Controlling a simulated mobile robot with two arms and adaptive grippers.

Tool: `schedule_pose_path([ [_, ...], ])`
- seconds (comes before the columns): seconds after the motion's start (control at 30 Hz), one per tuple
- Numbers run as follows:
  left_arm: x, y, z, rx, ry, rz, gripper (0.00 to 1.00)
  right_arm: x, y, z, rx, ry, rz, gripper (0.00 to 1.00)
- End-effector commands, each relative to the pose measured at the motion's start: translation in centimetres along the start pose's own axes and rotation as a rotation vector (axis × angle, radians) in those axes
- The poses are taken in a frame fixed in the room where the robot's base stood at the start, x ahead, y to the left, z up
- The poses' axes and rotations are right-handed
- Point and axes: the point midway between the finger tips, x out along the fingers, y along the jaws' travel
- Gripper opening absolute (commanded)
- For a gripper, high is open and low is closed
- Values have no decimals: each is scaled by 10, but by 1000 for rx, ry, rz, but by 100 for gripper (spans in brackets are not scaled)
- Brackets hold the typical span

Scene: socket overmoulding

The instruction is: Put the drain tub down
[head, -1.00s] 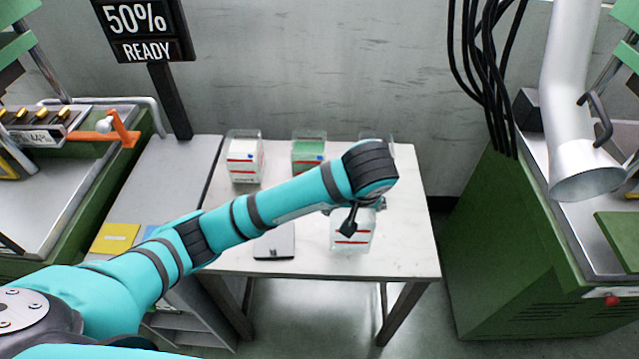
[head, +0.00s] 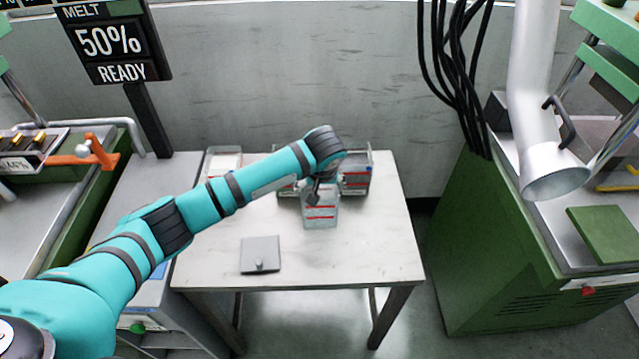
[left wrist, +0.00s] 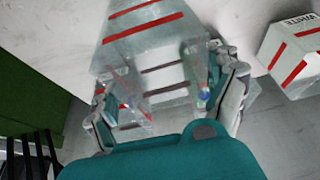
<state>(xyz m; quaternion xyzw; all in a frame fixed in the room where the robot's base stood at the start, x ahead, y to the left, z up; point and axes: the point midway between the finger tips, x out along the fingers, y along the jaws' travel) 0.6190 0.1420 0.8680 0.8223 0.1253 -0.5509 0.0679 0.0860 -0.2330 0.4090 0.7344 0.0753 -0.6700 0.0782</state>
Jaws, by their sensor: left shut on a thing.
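My left gripper (head: 316,194) is shut on a clear tub with red stripes (head: 321,213), the drain tub. The tub is over the middle of the white table (head: 350,250), in front of the back row of tubs. I cannot tell whether its base touches the tabletop. In the left wrist view, the fingers of the left gripper (left wrist: 168,95) are on either side of the see-through tub (left wrist: 155,38). My right gripper is not in view.
Other clear tubs stand along the table's back, one at left (head: 225,162) and a dark-filled one at right (head: 356,173). A white tub (left wrist: 295,50) shows in the left wrist view. A grey lid (head: 260,255) lies front left. The table's front right is clear.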

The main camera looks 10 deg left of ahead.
Motion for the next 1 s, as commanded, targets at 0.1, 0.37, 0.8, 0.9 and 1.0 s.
schedule_pose_path([
  [0.1,0,0,0,0,1,1,37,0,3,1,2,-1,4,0],
  [0.37,2,0,1,0,1,1,96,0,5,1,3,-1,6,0],
  [0.8,-8,1,0,1,2,3,100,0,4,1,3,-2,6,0],
  [0.9,-25,1,-1,1,2,3,100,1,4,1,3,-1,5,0],
  [1.0,-47,1,-1,1,3,4,100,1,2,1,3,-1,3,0],
])
